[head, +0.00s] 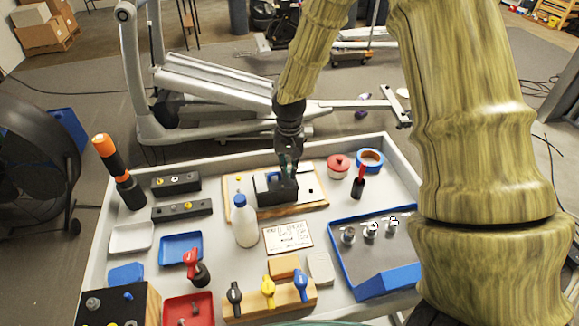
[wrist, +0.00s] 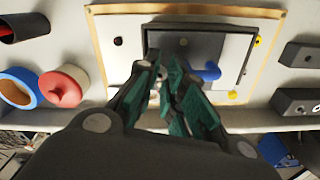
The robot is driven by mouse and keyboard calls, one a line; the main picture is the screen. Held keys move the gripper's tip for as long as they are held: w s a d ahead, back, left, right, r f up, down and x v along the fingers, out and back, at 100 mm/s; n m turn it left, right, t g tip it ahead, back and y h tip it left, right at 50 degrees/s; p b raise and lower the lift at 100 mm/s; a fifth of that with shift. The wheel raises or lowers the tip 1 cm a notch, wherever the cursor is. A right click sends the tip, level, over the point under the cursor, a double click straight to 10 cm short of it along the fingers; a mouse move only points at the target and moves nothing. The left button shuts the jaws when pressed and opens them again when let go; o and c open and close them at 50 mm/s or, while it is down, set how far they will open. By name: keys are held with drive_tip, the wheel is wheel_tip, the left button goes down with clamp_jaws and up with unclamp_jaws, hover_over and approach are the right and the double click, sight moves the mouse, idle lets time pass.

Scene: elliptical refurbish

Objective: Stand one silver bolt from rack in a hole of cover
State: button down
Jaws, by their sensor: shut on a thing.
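My gripper (head: 288,165) is low over the dark rectangular cover (head: 268,195), which lies on a pale board with a wooden rim (head: 312,197). In the wrist view its teal fingers (wrist: 162,88) are shut on a small silver bolt (wrist: 155,86), mostly hidden between them. The dark cover (wrist: 220,45) has a blue hooked handle (wrist: 207,72) and a small hole near its far side. I cannot tell whether the bolt touches the cover. The blue rack with a grey top (head: 345,262) at right holds three silver bolts (head: 370,230).
A white bottle (head: 246,222) stands close in front of the board. A red round pot (head: 338,166), blue tape roll (head: 369,159) and red-handled tool (head: 358,183) are right of it. Dark blocks (head: 180,209) lie left. A bench lip edges the table.

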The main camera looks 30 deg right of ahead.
drive_tip(key=shift+f, duration=0.25)
idle(0.3)
drive_tip(key=c, duration=1.4)
unclamp_jaws()
drive_tip(key=shift+c, duration=0.2)
drive_tip(key=shift+r, duration=0.1)
wheel_tip(320, 180, up, 12)
drive_tip(key=shift+d, duration=0.1)
